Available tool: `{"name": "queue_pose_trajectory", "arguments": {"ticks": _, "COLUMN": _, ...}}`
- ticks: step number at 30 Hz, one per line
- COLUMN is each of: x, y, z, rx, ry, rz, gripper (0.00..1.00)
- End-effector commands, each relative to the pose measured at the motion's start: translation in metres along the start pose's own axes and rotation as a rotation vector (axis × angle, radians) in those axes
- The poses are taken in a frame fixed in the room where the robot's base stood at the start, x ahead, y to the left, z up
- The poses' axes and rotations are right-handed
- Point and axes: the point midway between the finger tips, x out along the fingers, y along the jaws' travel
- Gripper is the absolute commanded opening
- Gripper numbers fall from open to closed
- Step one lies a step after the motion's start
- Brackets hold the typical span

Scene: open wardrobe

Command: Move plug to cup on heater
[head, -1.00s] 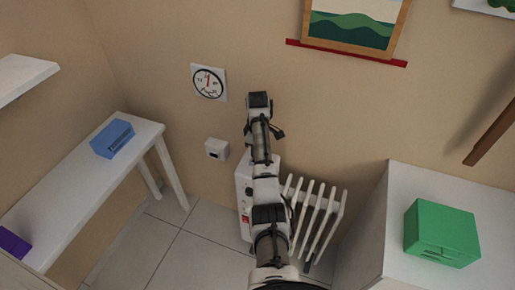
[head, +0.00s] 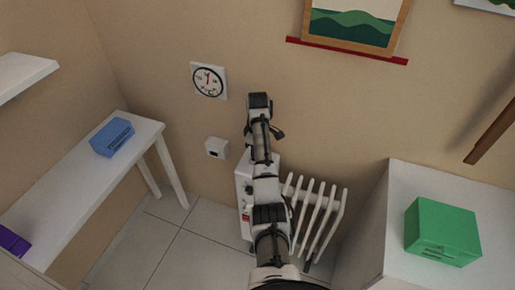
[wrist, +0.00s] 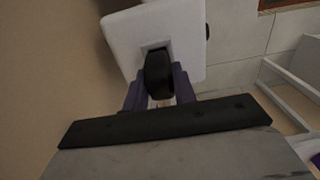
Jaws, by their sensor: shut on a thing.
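A white ribbed heater (head: 318,215) stands on the floor against the wall in the head view. My arm covers part of it, including part of its control box. In the wrist view, my gripper (wrist: 158,85) has purple fingers closed on a black plug (wrist: 159,74). The plug lies against a dark recess in a white block (wrist: 185,30); I cannot tell whether it is seated inside or only in front of it. I cannot make out a cup.
A small white wall box (head: 217,148) is left of my arm, below a round dial (head: 208,81). A white bench (head: 75,190) at left holds a blue box (head: 112,137) and a purple box (head: 12,242). A green box (head: 442,232) sits on the right cabinet. Floor between is clear.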

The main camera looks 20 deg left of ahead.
Motion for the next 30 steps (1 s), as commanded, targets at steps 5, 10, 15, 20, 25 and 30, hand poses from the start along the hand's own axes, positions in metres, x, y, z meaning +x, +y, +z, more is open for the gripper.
{"name": "queue_pose_trajectory", "arguments": {"ticks": 5, "x": 0.005, "y": 0.000, "z": 0.000, "rx": 0.000, "ry": 0.000, "rz": 0.000, "gripper": 0.00}}
{"name": "queue_pose_trajectory", "arguments": {"ticks": 10, "x": 0.009, "y": 0.000, "z": 0.000, "rx": 0.000, "ry": 0.000, "rz": 0.000, "gripper": 0.00}}
{"name": "queue_pose_trajectory", "arguments": {"ticks": 15, "x": 0.014, "y": 0.000, "z": 0.000, "rx": 0.000, "ry": 0.000, "rz": 0.000, "gripper": 0.00}}
{"name": "queue_pose_trajectory", "arguments": {"ticks": 20, "x": 0.018, "y": 0.000, "z": 0.000, "rx": 0.000, "ry": 0.000, "rz": 0.000, "gripper": 0.00}}
{"name": "queue_pose_trajectory", "arguments": {"ticks": 25, "x": 0.018, "y": 0.000, "z": 0.000, "rx": 0.000, "ry": 0.000, "rz": 0.000, "gripper": 0.40}}
{"name": "queue_pose_trajectory", "arguments": {"ticks": 30, "x": 0.018, "y": 0.000, "z": 0.000, "rx": 0.000, "ry": 0.000, "rz": 0.000, "gripper": 0.52}}
